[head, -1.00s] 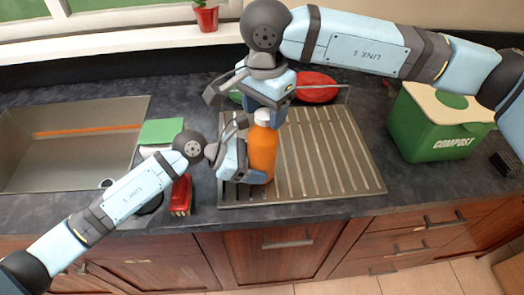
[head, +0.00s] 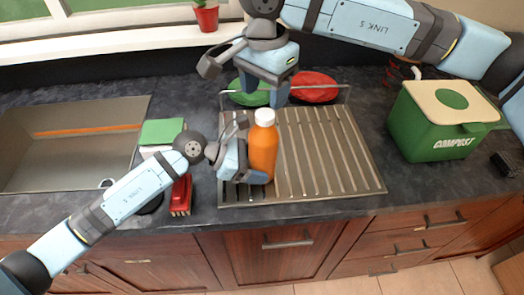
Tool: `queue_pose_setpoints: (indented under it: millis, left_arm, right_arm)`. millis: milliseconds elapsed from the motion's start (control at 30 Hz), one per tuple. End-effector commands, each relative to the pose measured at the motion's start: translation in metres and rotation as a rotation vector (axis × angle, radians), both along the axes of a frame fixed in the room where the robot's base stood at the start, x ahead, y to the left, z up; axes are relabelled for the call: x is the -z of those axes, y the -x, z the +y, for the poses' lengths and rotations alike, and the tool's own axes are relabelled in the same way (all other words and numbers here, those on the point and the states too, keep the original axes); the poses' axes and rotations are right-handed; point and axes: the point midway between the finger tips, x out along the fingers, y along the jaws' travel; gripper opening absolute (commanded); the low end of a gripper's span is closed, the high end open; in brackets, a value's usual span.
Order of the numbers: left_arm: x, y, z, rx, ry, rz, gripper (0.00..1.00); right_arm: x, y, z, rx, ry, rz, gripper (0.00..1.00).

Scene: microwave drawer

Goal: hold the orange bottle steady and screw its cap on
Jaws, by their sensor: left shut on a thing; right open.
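An orange bottle (head: 263,150) stands upright on the left part of the ribbed metal draining board (head: 330,165). A white cap (head: 265,117) sits on its top; I cannot tell how tight it is. My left gripper (head: 258,172) is shut on the lower part of the bottle, from its left side. My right gripper (head: 265,98) is open and empty above the cap, pointing down and apart from it. The far side of the bottle is hidden.
A green plate (head: 245,93) and a red plate (head: 315,87) stand in a rack behind. A green compost bin (head: 430,135) is at right, a sink (head: 70,145) at left. A green sponge (head: 162,131) and red brush (head: 181,195) lie left of the board.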

Motion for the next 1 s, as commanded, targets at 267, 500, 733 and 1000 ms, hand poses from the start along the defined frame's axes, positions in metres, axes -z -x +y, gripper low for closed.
queue_pose_setpoints:
  millis: [267,500,733,1000]
  left_arm:
    - [0.000,0.000,0.000,0.000,0.000,0.000,0.24]
    - [0.000,0.000,0.000,0.000,0.000,0.000,0.94]
    - [0.000,0.000,0.000,0.000,0.000,0.000,0.96]
    - [-0.011,0.000,0.021,-0.001,-0.002,-0.002,0.96]
  right_arm:
    - [-0.002,0.000,0.000,0.000,0.001,0.001,0.58]
    - [-0.002,0.000,0.000,0.000,0.001,0.001,0.58]
    - [-0.002,0.000,0.000,0.000,0.001,0.001,0.58]
    - [-0.002,0.000,0.000,0.000,0.001,0.001,0.58]
